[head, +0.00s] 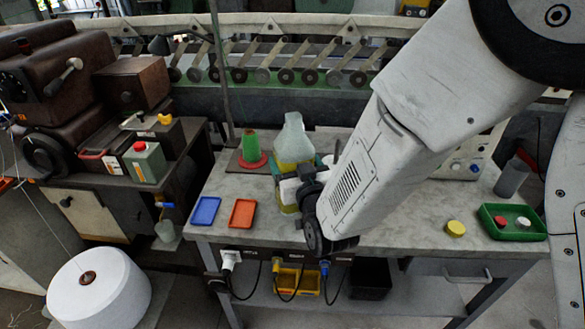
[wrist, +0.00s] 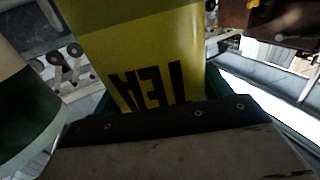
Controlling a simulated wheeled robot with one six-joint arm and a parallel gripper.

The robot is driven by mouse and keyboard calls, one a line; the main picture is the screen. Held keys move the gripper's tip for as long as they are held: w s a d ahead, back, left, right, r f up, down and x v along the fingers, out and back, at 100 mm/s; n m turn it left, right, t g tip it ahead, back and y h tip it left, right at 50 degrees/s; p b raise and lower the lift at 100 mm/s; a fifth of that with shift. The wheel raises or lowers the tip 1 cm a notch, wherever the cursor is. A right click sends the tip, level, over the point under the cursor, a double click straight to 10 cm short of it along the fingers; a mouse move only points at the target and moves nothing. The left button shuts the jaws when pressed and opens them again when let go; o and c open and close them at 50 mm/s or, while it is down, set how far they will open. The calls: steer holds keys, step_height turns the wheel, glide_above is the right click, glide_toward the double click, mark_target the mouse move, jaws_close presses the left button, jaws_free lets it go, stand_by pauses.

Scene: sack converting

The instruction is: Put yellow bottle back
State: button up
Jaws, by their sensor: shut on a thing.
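The yellow bottle (head: 288,207) is in my gripper (head: 290,187), above the left half of the grey bench; my gripper and wrist hide much of it in the head view. In the wrist view the yellow bottle (wrist: 150,60) fills the upper middle, with a darker olive band and upside-down black letters that read like TEA. My gripper (wrist: 175,118) is shut on it. I cannot tell whether its base touches the bench. A pale translucent bottle (head: 293,135) shows just behind my gripper.
A green cone on a red base (head: 252,160) stands left of my gripper. A blue tray (head: 205,211) and an orange tray (head: 242,213) lie at the bench's front left. A yellow lid (head: 456,228) and a green tray (head: 485,222) lie right. The bench (head: 390,220) is clear between.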

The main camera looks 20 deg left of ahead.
steer(key=shift+w, duration=0.25)
steer(key=shift+w+a+f, duration=0.1)
steer(key=shift+w+f, duration=0.1)
steer(key=shift+f, duration=0.7)
steer(key=shift+w+a+f, duration=0.1)
steer(key=shift+w+f, duration=0.05)
steer(key=shift+f, duration=0.85)
steer(key=o, duration=1.1)
